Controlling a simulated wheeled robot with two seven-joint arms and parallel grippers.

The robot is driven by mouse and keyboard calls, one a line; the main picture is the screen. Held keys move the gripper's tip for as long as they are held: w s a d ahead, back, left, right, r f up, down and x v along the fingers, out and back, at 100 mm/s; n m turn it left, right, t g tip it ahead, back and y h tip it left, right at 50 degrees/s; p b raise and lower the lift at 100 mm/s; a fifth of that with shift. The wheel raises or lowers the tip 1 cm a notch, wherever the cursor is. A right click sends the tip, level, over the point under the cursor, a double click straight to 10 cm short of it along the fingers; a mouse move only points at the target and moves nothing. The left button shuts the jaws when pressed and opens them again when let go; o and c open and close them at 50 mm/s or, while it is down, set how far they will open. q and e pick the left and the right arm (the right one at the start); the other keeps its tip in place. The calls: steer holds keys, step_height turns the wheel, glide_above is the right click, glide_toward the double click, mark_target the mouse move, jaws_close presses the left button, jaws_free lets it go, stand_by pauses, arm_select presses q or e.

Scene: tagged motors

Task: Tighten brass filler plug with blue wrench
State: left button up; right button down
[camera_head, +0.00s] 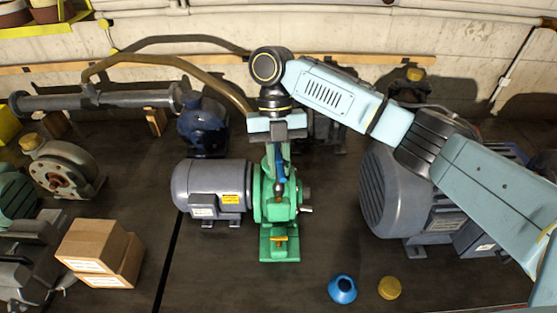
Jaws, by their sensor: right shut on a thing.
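My right gripper (278,150) points down over the green gear housing (266,208), which is joined to a grey motor (212,188). It is shut on the blue wrench (280,186), which shows as a narrow dark blue piece below the fingers, upright against the upper part of the housing. The wrench's lower end is small, and I cannot tell whether it touches a plug. A small brass-coloured part (280,239) shows low on the front of the green housing; I cannot tell if it is the filler plug. My left gripper is not in view.
A blue funnel (342,289) and a yellow cap (390,287) lie on the dark bench at the front. Cardboard boxes (97,248) stand at the left. A large grey motor (395,195) stands right of the housing, under my arm.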

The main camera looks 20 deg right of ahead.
steer(key=shift+r, duration=0.1)
steer(key=shift+f, duration=0.2)
stand_by(0.4)
steer(key=shift+f+b, duration=0.35)
steer(key=shift+f, duration=0.75)
